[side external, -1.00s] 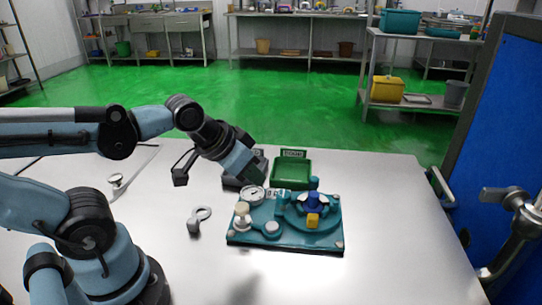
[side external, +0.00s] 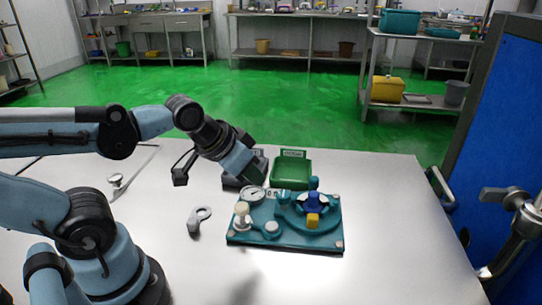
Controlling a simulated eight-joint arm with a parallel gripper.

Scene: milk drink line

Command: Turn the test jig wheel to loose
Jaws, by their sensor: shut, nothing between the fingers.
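The test jig is a teal plate (side external: 285,241) with a pale foot at each corner, lying on the pale table. Its wheel (side external: 296,213) is a teal ring at the plate's right side, with a dark blue hub (side external: 315,201) and a yellow block (side external: 313,220) at the front. A teal knob stands at the wheel's back edge. A round white dial (side external: 252,195) is at the back left. I cannot read any wheel marking. My gripper (side external: 250,172) is shut and empty, behind and left of the wheel, apart from it. Its fingertips are small and hard to make out against the dark tray.
A green labelled tray (side external: 291,184) stands behind the jig, with a dark tray (side external: 230,185) to its left. A grey ring-ended tool (side external: 199,218) lies left of the jig. The plate also carries a cream knob (side external: 242,212). The table's front right is clear.

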